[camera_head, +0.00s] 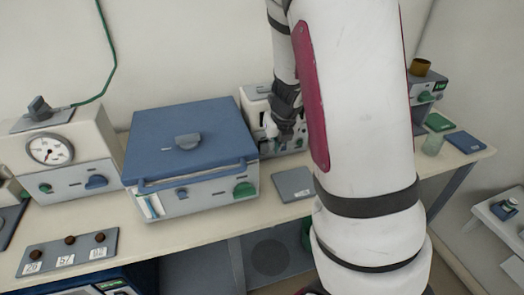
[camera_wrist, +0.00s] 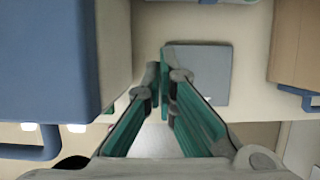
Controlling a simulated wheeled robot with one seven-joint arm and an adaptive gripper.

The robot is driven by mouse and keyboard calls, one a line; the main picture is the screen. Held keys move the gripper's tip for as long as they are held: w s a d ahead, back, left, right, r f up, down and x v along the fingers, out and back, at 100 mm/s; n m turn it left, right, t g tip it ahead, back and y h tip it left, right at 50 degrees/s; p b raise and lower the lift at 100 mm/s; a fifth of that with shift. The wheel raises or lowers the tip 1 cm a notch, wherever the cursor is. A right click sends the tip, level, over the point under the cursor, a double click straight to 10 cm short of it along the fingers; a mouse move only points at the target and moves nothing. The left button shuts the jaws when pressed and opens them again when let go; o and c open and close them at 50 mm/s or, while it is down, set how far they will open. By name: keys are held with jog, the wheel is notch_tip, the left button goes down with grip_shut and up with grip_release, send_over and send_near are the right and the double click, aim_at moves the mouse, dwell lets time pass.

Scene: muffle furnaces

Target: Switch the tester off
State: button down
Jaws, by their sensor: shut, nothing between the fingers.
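No label marks which device is the tester. A white device (camera_head: 256,112) with a front panel stands right of the blue-lidded box, behind my gripper (camera_head: 287,132), which hides part of its panel. A white device with a round dial (camera_head: 50,149), a green knob and a blue knob stands at the far left. Another device (camera_head: 428,92) with a green knob is at the right, partly behind my arm. In the wrist view my gripper (camera_wrist: 167,78) is shut and empty, its teal fingers together over a grey plate (camera_wrist: 208,80); I cannot tell whether they touch anything.
The blue-lidded box (camera_head: 190,135) has a front handle and a green knob; its lid also fills the left of the wrist view (camera_wrist: 45,60). A tray with brown knobs (camera_head: 50,262) lies at the front left.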

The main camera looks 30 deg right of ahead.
aim_at(264, 148)
jog(key=b+x, duration=0.6)
jog(key=x, duration=0.4)
jog(key=shift+f, duration=0.15)
jog(key=shift+w+d+r+p, duration=0.15)
jog(key=shift+w+d+p, duration=0.1)
jog(key=shift+w, duration=0.4)
jog(key=shift+w+d+r+p, duration=0.2)
jog(key=shift+w+p, duration=0.1)
jog(key=shift+w, duration=0.3)
jog(key=shift+w+d+r+p, duration=0.15)
jog(key=shift+w+p, duration=0.1)
jog(key=shift+w, duration=0.4)
